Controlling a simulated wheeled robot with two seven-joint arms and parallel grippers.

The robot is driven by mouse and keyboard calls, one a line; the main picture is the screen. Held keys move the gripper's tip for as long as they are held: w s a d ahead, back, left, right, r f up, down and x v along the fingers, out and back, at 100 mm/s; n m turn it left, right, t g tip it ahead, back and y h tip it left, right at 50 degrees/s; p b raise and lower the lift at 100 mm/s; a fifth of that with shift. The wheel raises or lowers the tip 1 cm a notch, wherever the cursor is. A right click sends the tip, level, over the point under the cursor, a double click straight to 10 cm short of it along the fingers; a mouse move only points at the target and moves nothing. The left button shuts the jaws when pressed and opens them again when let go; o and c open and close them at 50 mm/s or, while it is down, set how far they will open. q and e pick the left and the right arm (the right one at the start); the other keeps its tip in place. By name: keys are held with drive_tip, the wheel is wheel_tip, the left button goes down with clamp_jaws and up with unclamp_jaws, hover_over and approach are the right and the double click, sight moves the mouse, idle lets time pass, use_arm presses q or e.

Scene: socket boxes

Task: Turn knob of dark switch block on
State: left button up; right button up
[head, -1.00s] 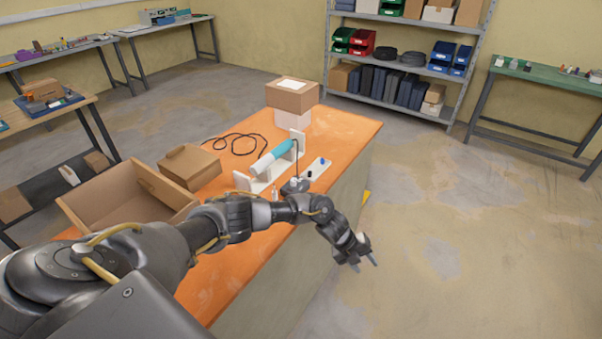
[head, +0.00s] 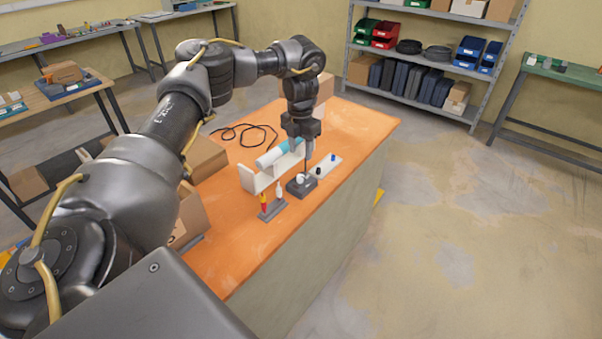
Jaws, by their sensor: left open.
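The dark switch block (head: 294,191) sits on the orange table near its right edge, with a pale round knob (head: 299,178) on top. Which way the knob is turned is too small to tell. My left gripper (head: 307,172) is open and points down from above. Its fingertips are at or just behind the knob in this view; I cannot tell whether they touch it. My left wrist hides part of the things behind. My right gripper is not in view.
A white strip (head: 329,164) with small black and blue parts lies just right of the block. A white stand holding a blue-and-white cylinder (head: 272,156) is behind. A small grey stand (head: 271,209) with red-yellow and white items is in front left. Cardboard boxes fill the table's left side.

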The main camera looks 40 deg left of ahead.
sight(300, 176)
use_arm(q)
wheel_tip(300, 176, down, 10)
drive_tip(key=shift+r, duration=0.1)
idle(0.4)
clamp_jaws()
